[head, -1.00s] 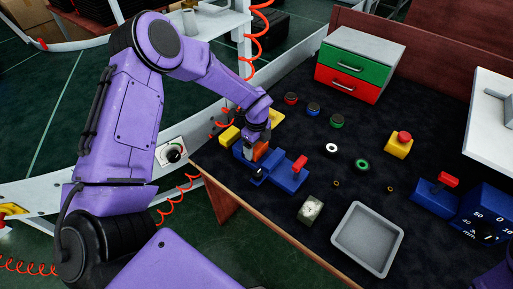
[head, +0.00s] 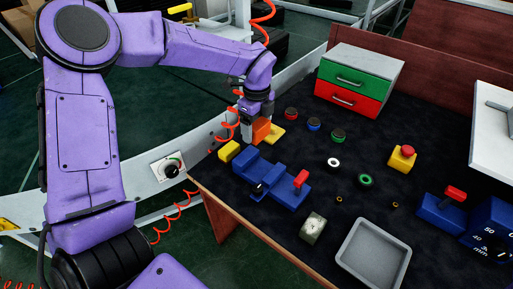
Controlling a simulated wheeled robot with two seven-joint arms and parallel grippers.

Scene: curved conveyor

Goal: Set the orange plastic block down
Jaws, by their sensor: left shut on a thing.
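The orange block (head: 261,131) is in my left gripper (head: 257,127), whose jaws are shut on it. The gripper points down behind the blue vise (head: 284,186), close to the dark table top. A flat yellow piece (head: 276,134) lies right beside or partly behind the block. I cannot tell whether the block touches the table or that piece. My right gripper is not in view.
A yellow block (head: 229,151) lies left of the gripper near the table edge. Several coloured rings, one of them green (head: 365,180), lie to the right. A green and red drawer box (head: 350,85) stands behind. A grey tray (head: 375,254) is in front.

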